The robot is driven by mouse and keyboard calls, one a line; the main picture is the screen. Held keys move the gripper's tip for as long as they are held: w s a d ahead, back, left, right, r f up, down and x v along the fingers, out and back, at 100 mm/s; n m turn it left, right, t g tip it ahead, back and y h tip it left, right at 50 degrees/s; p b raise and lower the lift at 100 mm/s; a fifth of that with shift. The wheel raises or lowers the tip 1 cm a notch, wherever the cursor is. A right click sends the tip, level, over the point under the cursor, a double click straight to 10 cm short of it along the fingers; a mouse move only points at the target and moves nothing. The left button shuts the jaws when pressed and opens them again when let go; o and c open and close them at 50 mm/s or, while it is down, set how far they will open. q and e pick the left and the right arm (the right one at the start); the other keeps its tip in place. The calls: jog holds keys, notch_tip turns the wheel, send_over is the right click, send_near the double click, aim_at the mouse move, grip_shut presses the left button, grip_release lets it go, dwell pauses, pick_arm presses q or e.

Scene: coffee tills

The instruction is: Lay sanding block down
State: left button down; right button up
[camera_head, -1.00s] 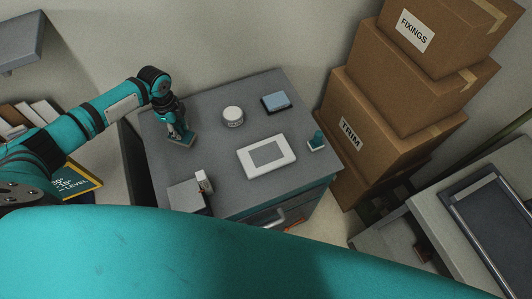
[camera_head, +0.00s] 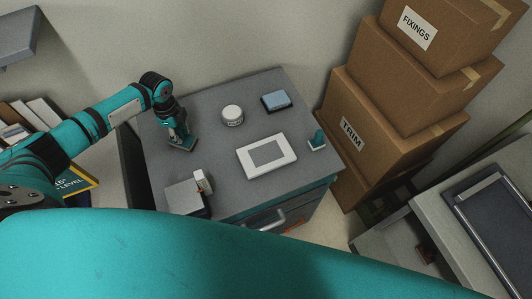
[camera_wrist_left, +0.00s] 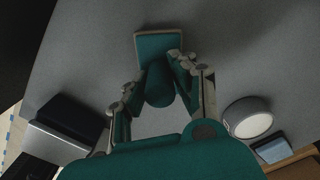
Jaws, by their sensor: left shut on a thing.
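My left gripper (camera_head: 178,131) is over the left part of the grey cabinet top (camera_head: 235,185). In the left wrist view the gripper (camera_wrist_left: 165,75) is shut on a teal sanding block (camera_wrist_left: 157,46) with a rounded handle and a flat rectangular base. The block's base (camera_head: 183,144) shows below the fingers in the head view, close over the cabinet top. I cannot tell whether it touches the surface. My right gripper is not in view.
A white tub (camera_head: 232,116), a blue-topped block (camera_head: 276,101), a white framed panel (camera_head: 266,156) and a small teal item (camera_head: 317,141) stand to the right. A grey box (camera_head: 184,197) is at the near left corner. Boxes (camera_head: 375,140) are stacked beyond the right edge.

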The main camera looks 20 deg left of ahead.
pick_arm(q)
jog(key=shift+d+f, duration=0.1)
jog(key=shift+f, duration=0.3)
jog(key=shift+d+f+b, duration=0.2)
jog(key=shift+f+b, duration=0.05)
jog(key=shift+b, duration=0.15)
jog(key=c, duration=1)
grip_release()
jog(key=shift+f, duration=0.1)
jog(key=shift+c, duration=0.2)
jog(key=shift+o, duration=0.2)
jog(key=shift+s+d, duration=0.1)
jog(key=r, duration=0.7)
jog(key=shift+a+r, duration=0.2)
jog(key=shift+r, duration=0.2)
jog(key=shift+w+d+r, duration=0.1)
jog(key=shift+w+r, duration=0.1)
jog(key=shift+r, duration=0.2)
